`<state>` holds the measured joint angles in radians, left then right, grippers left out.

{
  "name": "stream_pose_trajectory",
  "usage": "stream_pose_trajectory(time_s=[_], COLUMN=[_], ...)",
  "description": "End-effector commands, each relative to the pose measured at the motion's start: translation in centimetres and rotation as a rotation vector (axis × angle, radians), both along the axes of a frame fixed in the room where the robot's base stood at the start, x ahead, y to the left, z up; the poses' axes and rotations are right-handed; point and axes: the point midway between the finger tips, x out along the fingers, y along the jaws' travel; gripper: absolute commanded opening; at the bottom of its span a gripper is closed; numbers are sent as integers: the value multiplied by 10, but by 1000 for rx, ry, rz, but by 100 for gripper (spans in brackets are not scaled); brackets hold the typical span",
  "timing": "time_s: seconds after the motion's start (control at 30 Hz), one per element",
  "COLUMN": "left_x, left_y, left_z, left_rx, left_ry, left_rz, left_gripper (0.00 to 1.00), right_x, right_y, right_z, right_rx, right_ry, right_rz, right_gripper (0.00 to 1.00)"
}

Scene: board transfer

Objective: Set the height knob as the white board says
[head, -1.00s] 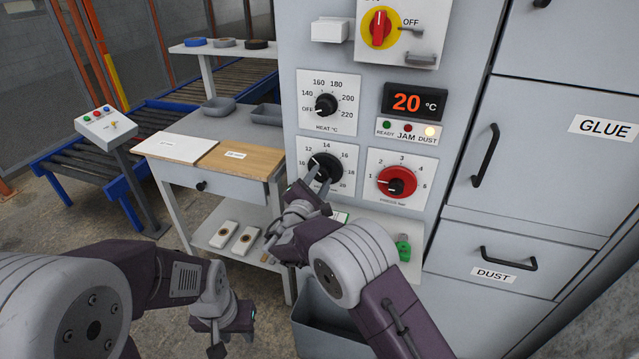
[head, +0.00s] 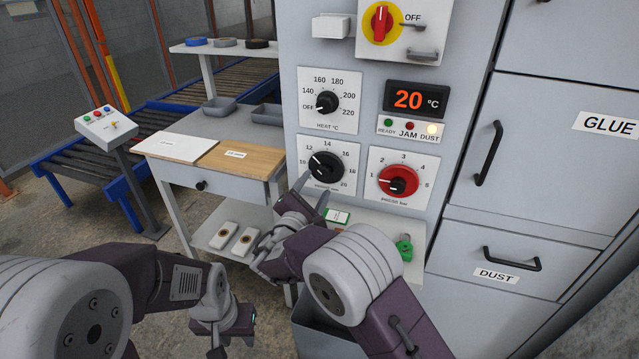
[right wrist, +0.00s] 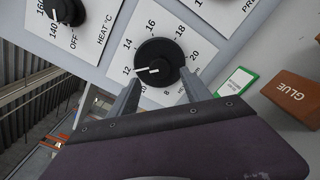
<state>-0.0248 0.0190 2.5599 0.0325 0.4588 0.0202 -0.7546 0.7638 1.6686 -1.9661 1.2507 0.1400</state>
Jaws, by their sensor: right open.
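The height knob (head: 327,166) is black, on a white dial plate on the machine front. In the right wrist view the knob (right wrist: 158,62) has its white pointer mark at about 12. My right gripper (head: 313,192) is open and empty, just below and in front of the knob, apart from it. In the right wrist view its fingers (right wrist: 160,84) stand either side below the knob. The white board (head: 176,147) lies flat on the side table; its small label is too small to read. My left gripper (head: 232,332) hangs low at the front; its fingers are unclear.
A wooden board (head: 240,158) with a label lies beside the white board. The heat knob (head: 327,103) is above, and the red pressure knob (head: 398,181) is to the right. The display (head: 415,98) reads 20 °C and the dust lamp is lit. A grey bin (head: 325,335) stands below.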

Motion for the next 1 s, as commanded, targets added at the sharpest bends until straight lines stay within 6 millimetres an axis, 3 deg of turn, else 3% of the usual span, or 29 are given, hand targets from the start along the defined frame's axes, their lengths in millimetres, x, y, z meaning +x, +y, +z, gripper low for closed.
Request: stream_pose_trajectory(time_s=[0.1,0.23,0.73,0.77,0.87,0.93,1.0], left_x=[0,0,0,0,0,0,0], left_y=[0,0,0,0,0,0,0], left_z=[-9,-11,-11,-11,-11,-11,-11], left_rx=[0,0,0,0,0,0,0], left_ry=[0,0,0,0,0,0,0], left_rz=[0,0,0,0,0,0,0], left_gripper=[36,36,36,36,36,36,36], right_x=[-23,-38,-39,-36,-21,-16,-29], right_y=[8,13,8,1,-48,-107,-173], right_z=[-3,-1,0,1,25,45,46], right_rx=[0,1,0,3,36,65,119], right_ry=[0,0,1,-2,-36,-55,-26], right_rz=[3,1,-12,-26,-121,-232,-381], right_gripper=[56,56,56,56,56,56,56])
